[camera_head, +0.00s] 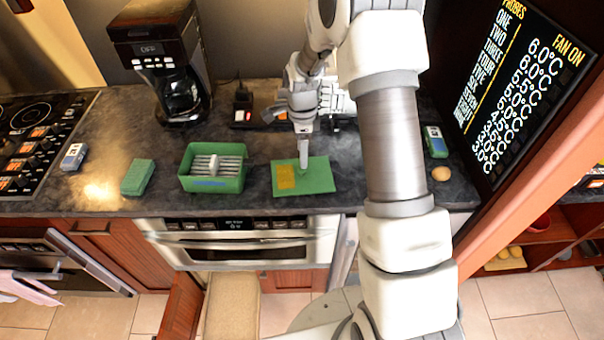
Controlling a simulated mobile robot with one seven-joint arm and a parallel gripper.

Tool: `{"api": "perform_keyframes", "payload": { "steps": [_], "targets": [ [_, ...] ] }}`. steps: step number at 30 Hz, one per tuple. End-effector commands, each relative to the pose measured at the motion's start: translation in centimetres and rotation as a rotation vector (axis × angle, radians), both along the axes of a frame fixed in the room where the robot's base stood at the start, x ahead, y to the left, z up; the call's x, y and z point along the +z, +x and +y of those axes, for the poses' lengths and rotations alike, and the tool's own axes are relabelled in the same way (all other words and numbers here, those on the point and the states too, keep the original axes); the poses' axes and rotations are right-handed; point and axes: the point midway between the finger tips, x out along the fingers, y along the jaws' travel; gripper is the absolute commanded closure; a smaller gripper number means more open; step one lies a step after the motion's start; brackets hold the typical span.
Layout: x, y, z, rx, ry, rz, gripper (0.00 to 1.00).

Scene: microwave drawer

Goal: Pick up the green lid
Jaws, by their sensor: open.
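A flat green rectangular piece (318,178), which looks like the green lid, lies on the dark counter right of centre. A small yellow block or patch (286,177) shows on its left part. My gripper (303,163) is above the green piece and points down at its middle. The gripper is open, and nothing shows between its fingers. The fingers line up with the view, so the gap between them is hard to see. I cannot tell whether the fingertips touch the green piece.
A green open box (213,184) with grey contents and a green block (138,177) stand to the left. A coffee maker (165,60) is behind them. A microwave drawer (250,245) sits below the counter.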

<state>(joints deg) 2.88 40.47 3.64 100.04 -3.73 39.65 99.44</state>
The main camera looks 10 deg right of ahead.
Motion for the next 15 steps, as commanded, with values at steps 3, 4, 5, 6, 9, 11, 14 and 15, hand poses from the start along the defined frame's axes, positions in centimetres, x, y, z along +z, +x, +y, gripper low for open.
{"api": "perform_keyframes", "payload": {
  "steps": [3, 4, 5, 6, 9, 11, 14, 15],
  "targets": [
    [-0.6, 0.0, 0.0, 0.0, 0.0, 0.001, 0.34],
    [-0.7, 0.0, 0.0, 0.0, 0.0, 0.001, 0.34],
    [-0.9, -0.1, 0.0, 0.0, 0.0, 0.002, 0.34],
    [-1.2, -0.1, 0.0, 0.0, 0.0, 0.002, 0.34],
    [-2.3, -0.2, 0.0, -0.001, 0.001, 0.004, 0.34],
    [-3.1, -0.2, 0.1, -0.001, 0.001, 0.004, 0.34],
    [-4.5, -0.2, 0.1, -0.001, 0.0, 0.003, 0.34],
    [-4.8, -0.2, 0.1, -0.001, 0.0, 0.002, 0.34]
  ]
}}
